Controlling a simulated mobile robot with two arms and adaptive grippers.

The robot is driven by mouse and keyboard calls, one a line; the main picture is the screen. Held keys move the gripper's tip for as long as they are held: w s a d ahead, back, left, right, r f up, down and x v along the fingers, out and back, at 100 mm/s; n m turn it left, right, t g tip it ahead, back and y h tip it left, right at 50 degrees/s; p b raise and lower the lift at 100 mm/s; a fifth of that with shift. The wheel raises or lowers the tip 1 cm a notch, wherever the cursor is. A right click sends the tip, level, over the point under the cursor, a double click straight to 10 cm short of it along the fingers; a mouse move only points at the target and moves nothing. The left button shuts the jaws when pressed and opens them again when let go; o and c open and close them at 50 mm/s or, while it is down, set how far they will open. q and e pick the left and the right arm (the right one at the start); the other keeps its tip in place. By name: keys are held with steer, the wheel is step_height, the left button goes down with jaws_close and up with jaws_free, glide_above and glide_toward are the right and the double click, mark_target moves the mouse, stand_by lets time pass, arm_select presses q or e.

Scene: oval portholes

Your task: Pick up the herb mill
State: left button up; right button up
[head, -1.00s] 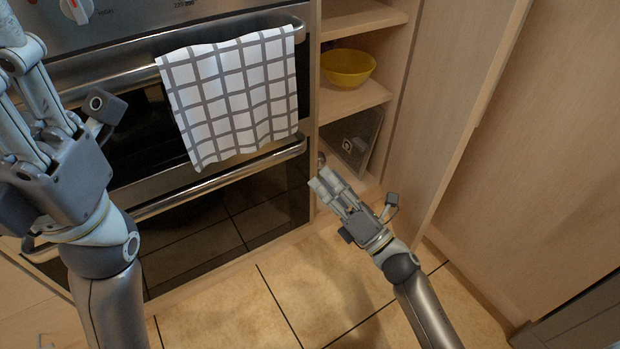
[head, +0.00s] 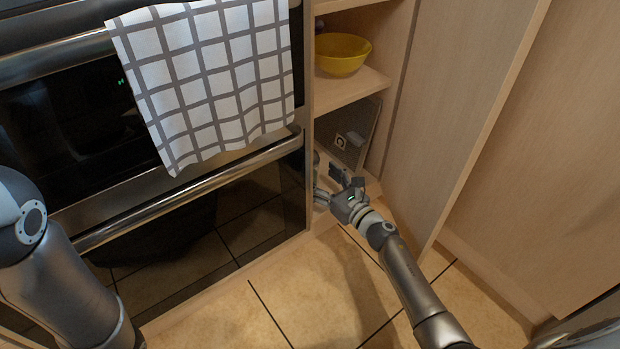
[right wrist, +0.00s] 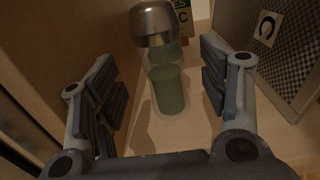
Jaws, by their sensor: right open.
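The herb mill (right wrist: 168,88) shows in the right wrist view as a clear jar with green contents and a rounded metal cap. It stands on the pale shelf floor, leaning in the picture. My right gripper (right wrist: 160,92) is open, with one finger pad to the left of the mill and one to the right. Gaps show between the pads and the jar. In the head view, my right gripper (head: 329,190) reaches into the lowest cubby, and I cannot make out the mill clearly there. My left gripper is out of view; only part of that arm shows.
A dark panel with a light frame (right wrist: 275,45) leans close on the right of the cubby. A green and white package (right wrist: 186,12) stands behind the mill. The cubby's side wall (right wrist: 65,50) is close on the left. A yellow bowl (head: 342,54) sits on the shelf above.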

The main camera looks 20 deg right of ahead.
mark_target(316, 172)
steer(key=b+x, duration=0.2)
steer(key=x, duration=0.2)
steer(key=shift+w+f, duration=0.1)
steer(key=shift+w, duration=0.2)
steer(key=shift+w+a, duration=0.2)
steer(key=shift+w, duration=0.15)
steer(key=c, duration=1.1)
steer(key=shift+c, duration=0.6)
steer(key=shift+r, duration=0.25)
